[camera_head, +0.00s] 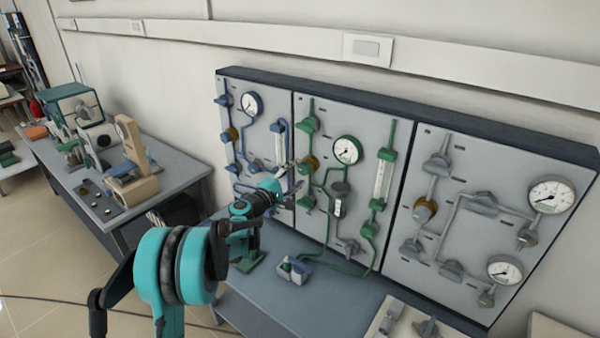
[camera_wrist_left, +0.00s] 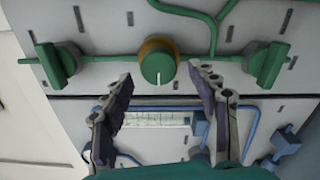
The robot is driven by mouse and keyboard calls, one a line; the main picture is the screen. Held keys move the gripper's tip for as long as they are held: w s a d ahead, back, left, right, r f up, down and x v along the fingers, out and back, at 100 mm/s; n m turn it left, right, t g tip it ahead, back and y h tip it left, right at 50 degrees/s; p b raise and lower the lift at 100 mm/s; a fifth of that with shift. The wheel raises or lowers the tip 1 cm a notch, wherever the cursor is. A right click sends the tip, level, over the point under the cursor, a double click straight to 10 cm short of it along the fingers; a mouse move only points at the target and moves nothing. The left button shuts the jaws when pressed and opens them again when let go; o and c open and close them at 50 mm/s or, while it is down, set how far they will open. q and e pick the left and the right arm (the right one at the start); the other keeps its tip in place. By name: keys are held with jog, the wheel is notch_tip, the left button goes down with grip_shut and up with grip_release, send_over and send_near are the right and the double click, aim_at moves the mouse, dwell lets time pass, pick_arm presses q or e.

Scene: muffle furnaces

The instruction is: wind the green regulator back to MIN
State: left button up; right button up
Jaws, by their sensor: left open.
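The green regulator is a round green knob with a brass collar (camera_wrist_left: 158,62) on the panel. A pale mark shows on its face, toward the lower edge in the left wrist view. In the head view its brass part (camera_head: 312,162) shows on the middle panel, beside my left gripper (camera_head: 293,174). My left gripper (camera_wrist_left: 160,82) is open, with a finger on either side below the knob in the wrist view. The knob appears just beyond the fingertips, centred between them; I cannot tell the exact gap. No MIN lettering is readable. My right gripper is not in view.
Green valve handles (camera_wrist_left: 58,63) and (camera_wrist_left: 268,63) flank the knob. A green-ringed gauge (camera_head: 347,150) and flow tube (camera_head: 382,180) are on the same panel. Blue piping (camera_head: 240,155) is on the left panel. A small box (camera_head: 293,271) stands on the bench below.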

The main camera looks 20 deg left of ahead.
pick_arm(q)
jog(key=v, duration=0.9)
jog(key=shift+s, duration=0.3)
jog(key=shift+r, duration=0.1)
jog(key=s+d+f+m+g, duration=0.1)
jog(key=s+d+m+g, duration=0.65)
jog(key=s+d, duration=0.7)
jog(key=s+a+f+m+g+y, duration=0.1)
jog(key=s+f+m+y, duration=0.2)
jog(key=s, duration=0.7)
jog(key=s+a+f+m+g+y, duration=0.1)
jog(key=s+a+f+m+y, duration=0.1)
jog(key=s+m, duration=0.4)
jog(key=s+f+y, duration=0.1)
jog(key=s+f, duration=0.1)
jog(key=s, duration=0.2)
jog(key=shift+s+a+f, duration=0.25)
jog(key=shift+s+f, duration=0.05)
jog(key=shift+s, duration=0.1)
